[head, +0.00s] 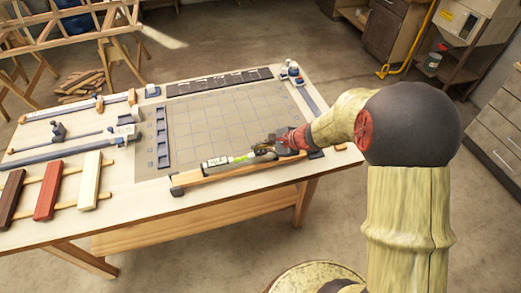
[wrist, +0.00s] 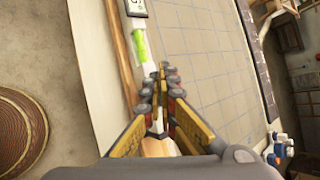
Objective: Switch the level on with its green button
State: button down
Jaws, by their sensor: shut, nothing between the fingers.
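The level (head: 216,162) is a pale bar lying along a wooden strip (head: 225,172) near the table's front edge. In the wrist view the level (wrist: 147,53) runs up from my fingertips, with a dark-framed display (wrist: 136,8) at the top edge. A bright green patch (wrist: 139,45) shows on it; I cannot tell whether this is the vial or the button. My gripper (head: 264,149) is shut and empty, with its tips over or beside the level's right part. In the wrist view my gripper (wrist: 161,72) hides part of the level; contact cannot be told.
A gridded mat (head: 215,115) covers the table's middle. Coloured laths (head: 48,190) lie at the left, with clamps (head: 70,150) behind them. A dark slotted strip (head: 220,80) lies along the back. Small blue and white items (head: 291,73) stand at the back right corner.

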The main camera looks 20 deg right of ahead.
jog(key=shift+r, duration=0.1)
notch_tip(320, 180, up, 6)
jog(key=p, duration=0.4)
dwell(0.6)
jog(key=s+a+r+n+g+h, duration=0.1)
jog(key=s+r+n+g, duration=0.1)
jog(key=s+n, duration=0.5)
jog(key=s+a+r+n+g+h, duration=0.1)
jog(key=s+n+g, duration=0.25)
jog(key=s, duration=0.65)
jog(key=s+d+r+n+t+h+b, duration=0.2)
jog(key=s+r+n+t+h+b, duration=0.1)
jog(key=s+r+n, duration=0.5)
jog(key=shift+s+d+r+t+h, duration=0.35)
jog(key=shift+s+r+t+h, duration=0.3)
jog(key=shift+s+r, duration=1.65)
